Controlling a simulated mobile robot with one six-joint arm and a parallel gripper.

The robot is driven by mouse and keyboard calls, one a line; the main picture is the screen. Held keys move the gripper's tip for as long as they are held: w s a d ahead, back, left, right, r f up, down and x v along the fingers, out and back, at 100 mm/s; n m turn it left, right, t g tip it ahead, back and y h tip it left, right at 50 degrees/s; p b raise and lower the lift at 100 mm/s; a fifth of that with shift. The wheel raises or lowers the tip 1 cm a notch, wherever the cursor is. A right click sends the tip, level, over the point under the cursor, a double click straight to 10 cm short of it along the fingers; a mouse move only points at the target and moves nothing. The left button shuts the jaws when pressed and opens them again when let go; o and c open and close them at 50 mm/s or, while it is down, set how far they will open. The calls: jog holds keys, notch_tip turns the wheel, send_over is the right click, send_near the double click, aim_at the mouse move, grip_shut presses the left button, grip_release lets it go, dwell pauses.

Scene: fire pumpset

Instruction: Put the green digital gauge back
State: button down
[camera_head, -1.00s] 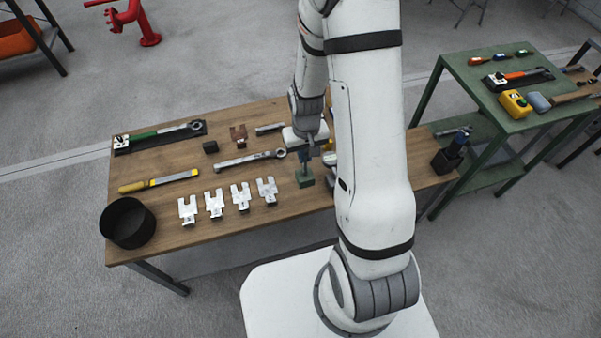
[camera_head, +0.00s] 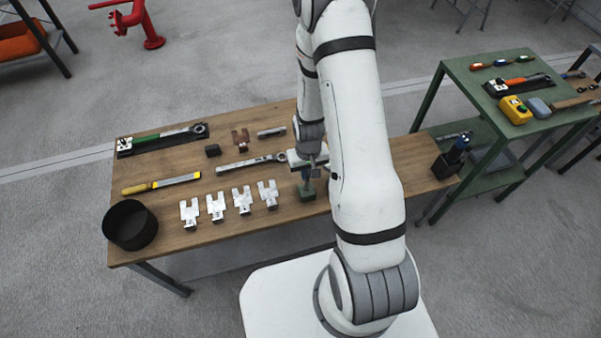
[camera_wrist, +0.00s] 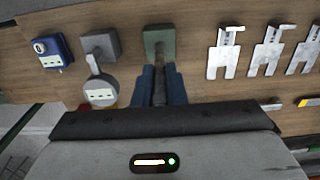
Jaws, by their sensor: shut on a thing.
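My gripper (camera_wrist: 162,88) is over the wooden table, its blue fingers shut around a dark stem. The stem runs to a green block (camera_wrist: 160,42), which I take as part of the green digital gauge. In the head view the green block (camera_head: 307,192) is just below my gripper (camera_head: 307,172), right of the silver fork-shaped pieces. I cannot tell if it touches the table. Any gauge face is hidden.
In the wrist view a grey gauge (camera_wrist: 101,92) with a grey block and a blue device (camera_wrist: 52,52) are left of the green block. Silver forks (camera_wrist: 225,52) are to its right. A black round bin (camera_head: 131,224) stands at the table's left end.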

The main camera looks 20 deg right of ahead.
jog(key=shift+f, duration=0.1)
jog(key=c, duration=1.9)
grip_release()
jog(key=shift+c, duration=0.2)
jog(key=o, duration=0.5)
jog(key=shift+c, duration=0.2)
